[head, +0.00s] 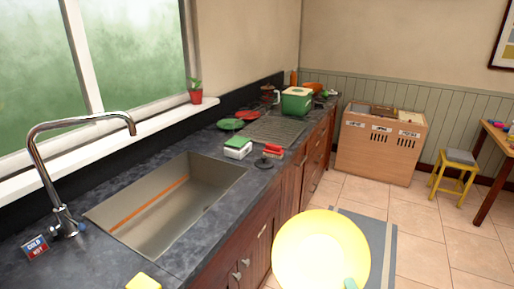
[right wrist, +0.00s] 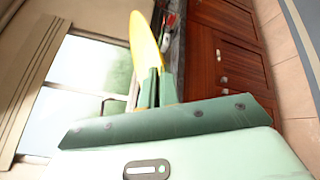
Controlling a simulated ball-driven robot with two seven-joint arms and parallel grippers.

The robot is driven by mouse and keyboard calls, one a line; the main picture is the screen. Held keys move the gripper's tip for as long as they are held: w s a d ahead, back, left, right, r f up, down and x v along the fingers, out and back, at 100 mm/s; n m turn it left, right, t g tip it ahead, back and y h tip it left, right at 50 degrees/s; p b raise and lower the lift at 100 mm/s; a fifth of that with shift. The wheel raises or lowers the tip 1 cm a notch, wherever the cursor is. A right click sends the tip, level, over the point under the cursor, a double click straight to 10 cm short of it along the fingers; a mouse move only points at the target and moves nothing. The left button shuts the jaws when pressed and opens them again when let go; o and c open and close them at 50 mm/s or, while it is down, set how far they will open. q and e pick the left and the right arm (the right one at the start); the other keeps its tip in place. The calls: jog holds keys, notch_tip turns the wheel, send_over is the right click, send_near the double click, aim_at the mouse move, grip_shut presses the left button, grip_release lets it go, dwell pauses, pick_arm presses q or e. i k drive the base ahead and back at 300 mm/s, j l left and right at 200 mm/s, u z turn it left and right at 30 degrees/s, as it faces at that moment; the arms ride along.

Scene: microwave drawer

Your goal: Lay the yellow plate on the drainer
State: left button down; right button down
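The yellow plate (head: 318,248) is in the air in front of the counter, at the lower middle of the head view. My right gripper (head: 350,284) shows only as a small green tip at the plate's near edge. In the right wrist view, the green fingers (right wrist: 156,88) are shut on the rim of the plate (right wrist: 144,45), which is seen nearly edge-on. The drainer (head: 272,130) appears to be the ridged grey area on the counter beyond the sink. Its middle looks bare.
The sink (head: 165,205) lies nearer than the drainer. A green-and-white block (head: 238,148) and a red-topped item (head: 272,151) stand between them. A green box (head: 296,101), a green dish (head: 230,124) and a red dish (head: 247,115) stand around the drainer.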

aim_at(279, 130)
jog(key=i+l+u, duration=0.25)
jog(key=u, duration=0.15)
jog(key=i+l+u, duration=0.25)
jog(key=u, duration=0.15)
jog(key=i+l, duration=0.2)
jog(key=l, duration=0.15)
jog(key=i+l+u, duration=0.15)
jog(key=l, duration=0.2)
jog(key=i+l, duration=0.2)
jog(key=l, duration=0.15)
jog(key=i+l+u, duration=0.1)
jog(key=l, duration=0.25)
jog(key=i+l, duration=0.2)
jog(key=l, duration=0.2)
jog(key=i+l+u, duration=0.15)
jog(key=l, duration=0.2)
jog(key=i+l, duration=0.15)
jog(key=l, duration=0.25)
